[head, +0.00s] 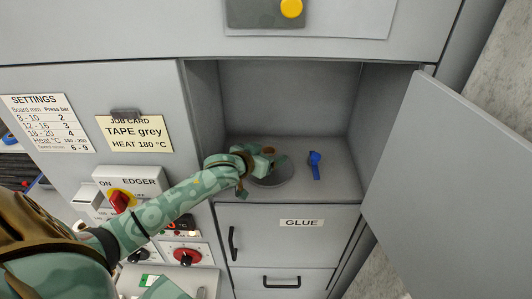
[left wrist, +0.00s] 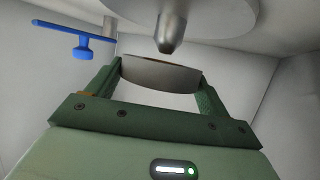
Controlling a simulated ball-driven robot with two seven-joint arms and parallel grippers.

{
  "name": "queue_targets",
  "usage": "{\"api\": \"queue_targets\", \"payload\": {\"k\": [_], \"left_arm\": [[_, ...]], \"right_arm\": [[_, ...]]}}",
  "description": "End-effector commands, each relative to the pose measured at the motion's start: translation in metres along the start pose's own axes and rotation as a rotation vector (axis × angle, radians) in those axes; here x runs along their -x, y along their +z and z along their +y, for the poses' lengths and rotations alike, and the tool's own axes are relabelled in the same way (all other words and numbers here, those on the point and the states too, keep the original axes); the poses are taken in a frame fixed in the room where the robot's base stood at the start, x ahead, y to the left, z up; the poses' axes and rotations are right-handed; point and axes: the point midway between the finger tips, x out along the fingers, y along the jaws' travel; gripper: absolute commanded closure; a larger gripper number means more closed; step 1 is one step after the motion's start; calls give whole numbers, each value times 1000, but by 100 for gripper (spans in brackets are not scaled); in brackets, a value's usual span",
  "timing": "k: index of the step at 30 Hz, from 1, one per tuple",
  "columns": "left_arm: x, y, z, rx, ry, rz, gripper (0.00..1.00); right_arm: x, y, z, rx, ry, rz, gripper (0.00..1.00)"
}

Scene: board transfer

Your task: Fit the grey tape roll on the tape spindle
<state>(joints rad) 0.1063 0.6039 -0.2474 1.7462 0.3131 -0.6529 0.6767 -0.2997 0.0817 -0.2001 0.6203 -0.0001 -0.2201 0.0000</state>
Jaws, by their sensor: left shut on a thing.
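My left gripper (head: 266,160) is inside the open compartment, over a round grey plate (head: 272,178). In the left wrist view it (left wrist: 160,80) is shut on a grey curved piece, which I take for the grey tape roll (left wrist: 160,74). Only the roll's curved side shows there, and in the head view I cannot make it out clearly. The tape spindle (left wrist: 170,35), a metal post with a tapered tip on a pale round plate, shows close by. The roll appears beside its tip, not around it. My right gripper is out of view.
A blue T-shaped piece (head: 315,165) stands to the right in the compartment; it also shows in the left wrist view (left wrist: 82,45). Compartment walls enclose both sides. The door (head: 450,160) stands open at right. A job card (head: 135,133) reads TAPE grey.

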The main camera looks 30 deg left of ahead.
Motion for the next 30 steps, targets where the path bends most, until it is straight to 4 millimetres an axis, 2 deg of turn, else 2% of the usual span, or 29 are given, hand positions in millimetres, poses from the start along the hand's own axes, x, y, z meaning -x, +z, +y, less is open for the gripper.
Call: {"api": "queue_targets", "payload": {"k": [30], "left_arm": [[-11, 26, 0, 0, 0, 0, 45]], "right_arm": [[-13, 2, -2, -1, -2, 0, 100]]}}
